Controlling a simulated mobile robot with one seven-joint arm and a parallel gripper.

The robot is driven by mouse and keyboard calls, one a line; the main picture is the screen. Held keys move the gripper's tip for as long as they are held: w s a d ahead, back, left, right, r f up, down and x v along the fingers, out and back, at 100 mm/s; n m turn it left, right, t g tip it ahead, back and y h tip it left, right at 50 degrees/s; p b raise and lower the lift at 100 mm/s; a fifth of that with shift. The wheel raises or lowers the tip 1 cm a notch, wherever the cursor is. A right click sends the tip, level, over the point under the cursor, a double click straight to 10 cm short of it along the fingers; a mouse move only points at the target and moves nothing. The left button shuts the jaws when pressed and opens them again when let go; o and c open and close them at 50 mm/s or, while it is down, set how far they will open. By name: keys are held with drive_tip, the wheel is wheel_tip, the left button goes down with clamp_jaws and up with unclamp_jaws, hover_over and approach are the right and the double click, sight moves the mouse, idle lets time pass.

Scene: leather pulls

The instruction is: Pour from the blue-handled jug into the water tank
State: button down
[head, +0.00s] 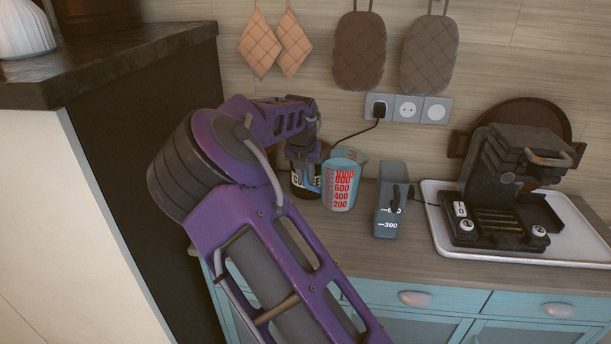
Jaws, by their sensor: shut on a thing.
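The blue-handled jug (341,183), with red measuring marks, stands upright near the back of the counter. Its blue handle (313,180) is on its left side. My gripper (306,165) comes down over that handle and is shut on it; the fingertips are small and partly hidden. Whether the jug's base touches the counter is hard to tell. The water tank (385,212) is a grey upright box with white marks, just right of the jug and apart from it. The inside of both is not visible.
A dark coffee canister (298,190) stands close behind my gripper. A black appliance (500,205) sits on a white tray (590,255) right of the tank. A cable runs from the plug (379,110) behind the jug and tank. A tall dark cabinet (150,150) is at left.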

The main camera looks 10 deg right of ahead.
drive_tip(key=shift+s+d+r+m+t+y, duration=0.1)
drive_tip(key=shift+d+r+t+y, duration=0.1)
drive_tip(key=shift+r+y, duration=0.45)
drive_tip(key=shift+d+r+m+t+y, duration=0.15)
drive_tip(key=shift+d+r+y, duration=0.15)
drive_tip(key=shift+r, duration=0.6)
drive_tip(key=shift+s+d+r+m+t+y, duration=0.15)
drive_tip(key=shift+r+y, duration=0.3)
drive_tip(key=shift+r, duration=0.35)
drive_tip(key=shift+w, duration=0.1)
drive_tip(key=shift+d+r+t+y, duration=0.2)
drive_tip(key=shift+r+y, duration=0.15)
drive_tip(key=shift+r, duration=0.35)
drive_tip(key=shift+d+r+t+y, duration=0.2)
drive_tip(key=shift+r+y, duration=0.15)
drive_tip(key=shift+r, duration=0.3)
drive_tip(key=shift+t+y, duration=0.3)
drive_tip(key=shift+y, duration=0.4)
drive_tip(key=shift+s+d+r, duration=0.15)
drive_tip(key=shift+d+r, duration=0.05)
drive_tip(key=shift+r, duration=0.5)
drive_tip(key=shift+s+d+r, duration=0.1)
drive_tip(key=shift+d+r, duration=0.15)
drive_tip(key=shift+r, duration=0.4)
drive_tip(key=shift+s+d+r, duration=0.15)
drive_tip(key=shift+d+r, duration=0.05)
drive_tip(key=shift+r, duration=0.5)
drive_tip(key=shift+m, duration=0.3)
drive_tip(key=shift+d+r, duration=0.1)
drive_tip(key=shift+d, duration=0.05)
